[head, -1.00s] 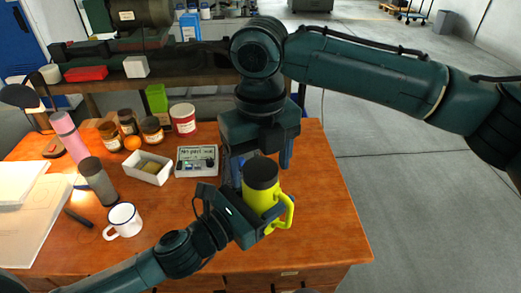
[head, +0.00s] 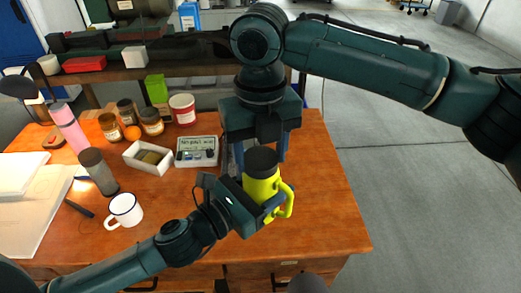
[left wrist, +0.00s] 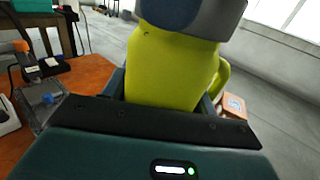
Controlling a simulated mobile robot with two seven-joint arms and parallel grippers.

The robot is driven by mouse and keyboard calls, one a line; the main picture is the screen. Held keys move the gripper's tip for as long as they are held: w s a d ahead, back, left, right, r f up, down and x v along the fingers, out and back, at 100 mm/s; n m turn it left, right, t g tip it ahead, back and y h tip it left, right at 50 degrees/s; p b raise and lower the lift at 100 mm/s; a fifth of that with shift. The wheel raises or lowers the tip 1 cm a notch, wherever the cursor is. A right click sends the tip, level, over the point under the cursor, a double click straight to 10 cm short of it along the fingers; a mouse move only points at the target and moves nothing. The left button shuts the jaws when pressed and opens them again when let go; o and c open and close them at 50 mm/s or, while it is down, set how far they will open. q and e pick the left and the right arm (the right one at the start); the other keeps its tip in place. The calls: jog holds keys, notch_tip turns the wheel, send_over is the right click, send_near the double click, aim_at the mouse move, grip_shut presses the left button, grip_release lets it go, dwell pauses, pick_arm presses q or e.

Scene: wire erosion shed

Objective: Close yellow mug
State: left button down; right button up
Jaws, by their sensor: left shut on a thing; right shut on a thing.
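The yellow mug (head: 258,196) stands upright near the front right of the wooden table, its handle to the right. A dark grey lid (head: 262,160) is at its top; whether it is fully seated I cannot tell. My left gripper (head: 262,207) is shut around the mug's body from the left. The left wrist view shows the yellow body (left wrist: 172,70) between its fingers, with the grey lid (left wrist: 218,14) cut off by the frame's top. My right gripper (head: 260,158) points down from above, its fingers on either side of the lid, shut on it.
A white enamel mug (head: 124,210), a grey bottle (head: 99,172), a pink bottle (head: 70,130), a white tray (head: 133,164) and a labelled box (head: 196,152) stand on the table's left. Several jars are behind. The table's right side (head: 325,205) is clear.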

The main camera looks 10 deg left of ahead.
jog(key=m, duration=0.6)
jog(key=shift+m, duration=0.3)
jog(key=m, duration=0.6)
jog(key=shift+f, duration=0.1)
jog(key=m, duration=2.1)
jog(key=shift+m, duration=0.4)
jog(key=m, duration=1.1)
jog(key=shift+m, duration=0.3)
jog(key=o, duration=1.2)
jog(key=shift+c, duration=0.2)
